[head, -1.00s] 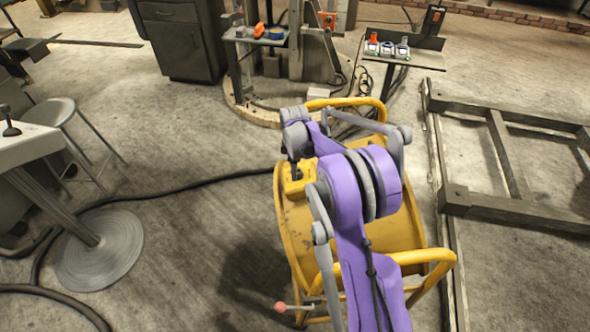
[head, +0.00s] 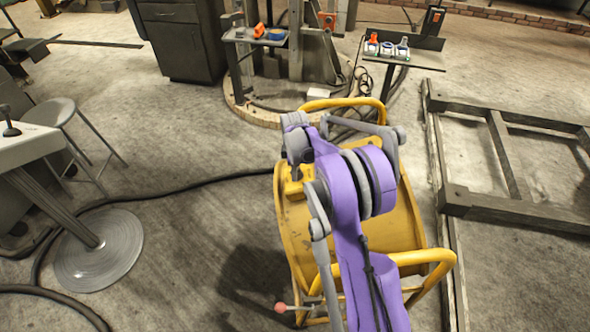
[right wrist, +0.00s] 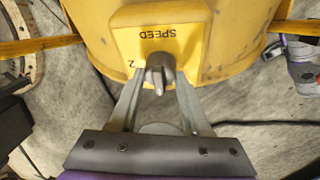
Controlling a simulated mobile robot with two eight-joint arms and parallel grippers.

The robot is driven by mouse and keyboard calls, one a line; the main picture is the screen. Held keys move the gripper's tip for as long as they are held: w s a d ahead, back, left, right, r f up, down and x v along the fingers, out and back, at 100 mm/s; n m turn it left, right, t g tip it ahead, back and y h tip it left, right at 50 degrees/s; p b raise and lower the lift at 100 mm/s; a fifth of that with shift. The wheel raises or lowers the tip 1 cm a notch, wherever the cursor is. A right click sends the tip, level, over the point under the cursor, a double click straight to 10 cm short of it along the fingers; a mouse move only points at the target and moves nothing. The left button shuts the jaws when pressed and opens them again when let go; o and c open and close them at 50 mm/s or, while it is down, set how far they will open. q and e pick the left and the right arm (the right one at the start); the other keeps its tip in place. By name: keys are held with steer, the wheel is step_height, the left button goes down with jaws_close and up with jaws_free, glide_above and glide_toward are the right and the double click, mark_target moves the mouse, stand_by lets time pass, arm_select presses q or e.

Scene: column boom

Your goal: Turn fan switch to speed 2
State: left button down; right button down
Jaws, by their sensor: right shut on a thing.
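The yellow drum fan (head: 405,235) stands on the floor below my purple right arm, with yellow tube handles. Its yellow switch box (head: 290,190) is partly hidden by my right gripper (head: 299,170). In the right wrist view, the box (right wrist: 190,45) carries the word SPEED upside down and a 2 left of the grey switch knob (right wrist: 160,68). My right gripper (right wrist: 159,78) is shut on the knob, one finger on each side. The knob's narrow light tip points toward the bottom of that view. Other speed marks are not legible. My left gripper is not in view.
A stool (head: 62,118) and a round-based table (head: 98,250) stand at the left. A black cable (head: 180,190) runs along the floor to the fan. A dark frame (head: 490,200) lies at the right. A small stand (head: 420,62) stands behind.

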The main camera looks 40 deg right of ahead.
steer(key=shift+m, duration=0.4)
steer(key=m+h+b, duration=0.1)
steer(key=m, duration=0.1)
steer(key=shift+f+m+t+b, duration=0.1)
steer(key=shift+m+t+b, duration=0.2)
steer(key=shift+t+b, duration=0.1)
steer(key=m+h+b, duration=0.1)
steer(key=m, duration=0.1)
steer(key=m+b, duration=0.1)
steer(key=m, duration=0.2)
steer(key=shift+a+h, duration=0.15)
steer(key=shift+h, duration=0.25)
steer(key=m+h+b, duration=0.1)
steer(key=m, duration=0.3)
steer(key=shift+w+m, duration=0.1)
steer(key=shift+m, duration=0.2)
steer(key=m+g+h+b, duration=0.1)
steer(key=m, duration=0.3)
steer(key=shift+m, duration=0.4)
steer(key=shift+c, duration=1.8)
jaws_free()
